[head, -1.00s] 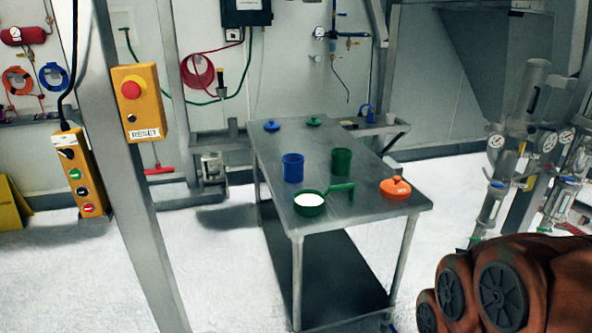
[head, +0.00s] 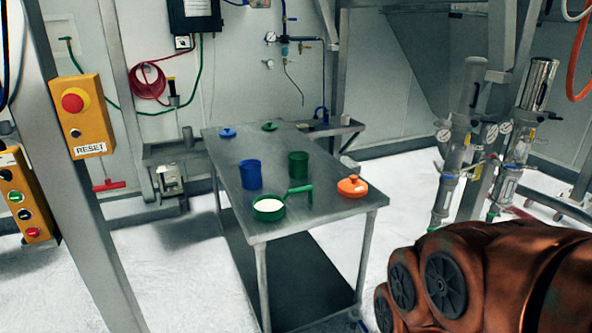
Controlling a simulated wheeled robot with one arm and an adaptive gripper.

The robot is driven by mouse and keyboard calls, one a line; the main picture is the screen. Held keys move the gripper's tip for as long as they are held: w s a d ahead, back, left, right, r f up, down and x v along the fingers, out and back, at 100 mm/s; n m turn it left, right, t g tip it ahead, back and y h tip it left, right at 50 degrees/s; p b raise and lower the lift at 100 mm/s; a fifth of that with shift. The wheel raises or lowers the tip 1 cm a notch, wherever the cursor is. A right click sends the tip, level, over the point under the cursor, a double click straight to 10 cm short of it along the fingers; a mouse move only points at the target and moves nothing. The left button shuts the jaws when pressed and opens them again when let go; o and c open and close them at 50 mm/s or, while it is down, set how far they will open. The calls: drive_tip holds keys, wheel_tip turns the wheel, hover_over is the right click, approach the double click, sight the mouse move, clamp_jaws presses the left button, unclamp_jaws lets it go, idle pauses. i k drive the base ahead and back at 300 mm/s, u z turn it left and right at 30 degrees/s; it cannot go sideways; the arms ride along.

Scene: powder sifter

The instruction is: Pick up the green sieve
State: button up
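The green sieve (head: 268,214) rests near the front edge of the metal table. It is a round green pan with a white inside, and its green handle (head: 300,190) points to the right and back. My gripper is out of the picture. Only a reddish-brown part of my arm shows at the lower right, well apart from the sieve.
The metal table (head: 222,158) also bears a blue container (head: 251,175), a green container (head: 298,165), an orange lidded pot (head: 353,187), a blue lid (head: 227,132) and a green lid (head: 269,127). A grey post with a yellow reset box (head: 84,117) stands left.

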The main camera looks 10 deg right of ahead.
sight(265, 207)
drive_tip(key=u, duration=0.35)
drive_tip(key=i, duration=1.55)
drive_tip(key=u, duration=0.75)
